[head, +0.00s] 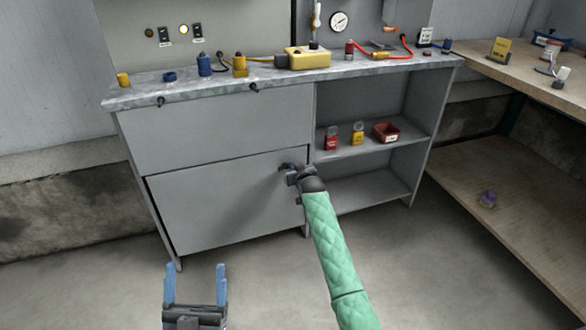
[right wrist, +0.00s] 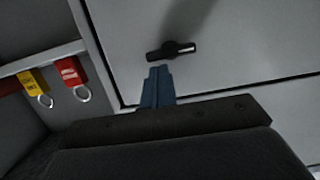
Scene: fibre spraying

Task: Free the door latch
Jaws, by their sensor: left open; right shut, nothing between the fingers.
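The door latch (right wrist: 171,50), a short black bar with a pale end, is on the grey cabinet door (head: 225,205). It lies roughly level in the right wrist view. My right gripper's blue fingers (right wrist: 158,72) are shut together and empty, their tips just below the latch in that view. A small gap seems to show between tips and latch. In the head view my right gripper (head: 290,169) is at the door's upper right corner and hides the latch area. My left gripper (head: 195,285) is open and empty, low in front of the cabinet.
The open shelf right of the door holds a red tag (head: 331,138), a yellow tag (head: 357,134) and a red bin (head: 386,132). The worktop (head: 130,95) above carries several fittings and a yellow box (head: 307,57). A wooden bench (head: 500,75) stands at right. The floor in front is clear.

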